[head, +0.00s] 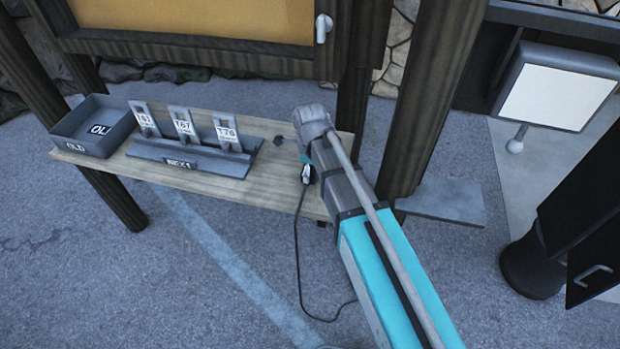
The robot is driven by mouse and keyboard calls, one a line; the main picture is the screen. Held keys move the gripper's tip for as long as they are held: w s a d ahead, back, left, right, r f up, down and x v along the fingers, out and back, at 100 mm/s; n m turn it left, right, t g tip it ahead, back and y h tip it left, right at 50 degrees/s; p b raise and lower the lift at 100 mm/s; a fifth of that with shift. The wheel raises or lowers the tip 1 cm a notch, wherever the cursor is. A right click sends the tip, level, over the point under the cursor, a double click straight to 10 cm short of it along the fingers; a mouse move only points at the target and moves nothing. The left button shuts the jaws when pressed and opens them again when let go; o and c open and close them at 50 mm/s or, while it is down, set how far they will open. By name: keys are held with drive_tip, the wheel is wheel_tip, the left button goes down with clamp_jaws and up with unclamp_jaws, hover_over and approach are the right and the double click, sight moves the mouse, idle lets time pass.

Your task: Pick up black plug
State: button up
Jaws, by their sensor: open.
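The black plug (307,175) is small in the head view, at the right part of the wooden shelf by its front edge. A black cable hangs from it to the ground. My arm reaches in from the lower right, and its grey wrist covers the right end of the shelf. My gripper (304,160) is just above and beside the plug, mostly hidden by the wrist. It is open. I cannot tell whether its fingers touch the plug.
The wooden shelf (225,187) carries a grey tray marked OLD (75,147) at left and a grey rack marked NEXT (150,152) with three labelled tags. Wooden posts and a board stand behind. A white-faced box (556,88) and a black cylinder (530,268) are at right.

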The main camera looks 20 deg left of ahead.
drive_tip(key=shift+f+b, duration=0.3)
drive_tip(key=shift+f, duration=0.25)
drive_tip(key=c, duration=1)
drive_tip(key=shift+o, duration=0.2)
drive_tip(key=shift+r, duration=0.15)
drive_tip(key=shift+r+p, duration=0.9)
drive_tip(key=shift+p, duration=0.15)
drive_tip(key=s+d+r+p, duration=0.7)
drive_tip(key=s+r+p, duration=0.4)
drive_tip(key=s, duration=0.1)
drive_tip(key=shift+s, duration=0.1)
